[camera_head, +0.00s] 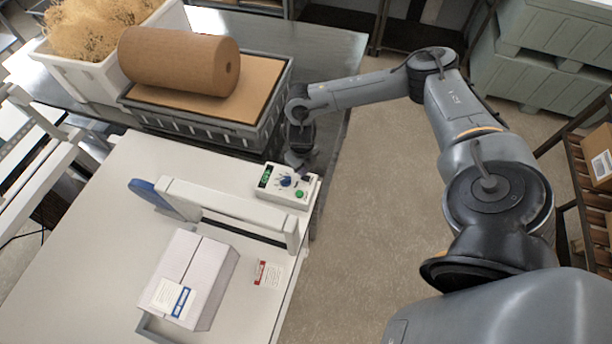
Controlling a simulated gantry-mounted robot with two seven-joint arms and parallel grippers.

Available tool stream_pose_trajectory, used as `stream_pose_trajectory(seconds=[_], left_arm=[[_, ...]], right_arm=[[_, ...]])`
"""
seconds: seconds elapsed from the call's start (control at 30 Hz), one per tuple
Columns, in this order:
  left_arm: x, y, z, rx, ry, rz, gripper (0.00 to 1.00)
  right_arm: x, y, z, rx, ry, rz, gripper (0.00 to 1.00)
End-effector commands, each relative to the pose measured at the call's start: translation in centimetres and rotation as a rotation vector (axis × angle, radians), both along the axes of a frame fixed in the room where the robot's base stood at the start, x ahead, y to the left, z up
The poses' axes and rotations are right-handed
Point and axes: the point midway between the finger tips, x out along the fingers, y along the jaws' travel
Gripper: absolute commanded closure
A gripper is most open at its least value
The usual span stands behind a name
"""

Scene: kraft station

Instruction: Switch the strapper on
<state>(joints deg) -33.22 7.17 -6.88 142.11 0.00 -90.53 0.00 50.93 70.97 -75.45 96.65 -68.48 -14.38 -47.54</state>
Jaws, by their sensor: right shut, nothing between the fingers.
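The strapper (110,215) is a white table-like machine with a low white guide bar and a blue part. Its small control box (272,194) sits at the table's right edge, with a green display, a blue knob (286,181) and a green button (299,194). My right arm comes in from the right, and its gripper (305,172) is shut and empty at the box's back right corner. Whether it touches the box is unclear, and its fingertips are small and dark. The display appears lit green. My left gripper is not in view.
A white carton (190,275) lies on the strapper's front, beside a small red-and-white label (268,274). Behind stand a grey crate (205,125) bearing a brown paper roll (180,60) and a white bin (95,80) of shredded filler. Open floor lies right of the strapper.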

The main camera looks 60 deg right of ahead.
Motion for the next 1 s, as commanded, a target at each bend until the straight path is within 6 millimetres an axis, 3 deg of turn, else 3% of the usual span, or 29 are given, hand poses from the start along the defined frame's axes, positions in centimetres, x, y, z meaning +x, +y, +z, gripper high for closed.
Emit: stream_pose_trajectory(seconds=[1.0], left_arm=[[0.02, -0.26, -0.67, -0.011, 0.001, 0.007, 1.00]], right_arm=[[0.00, 0.00, -0.97, 0.000, 0.000, 0.000, 1.00]])
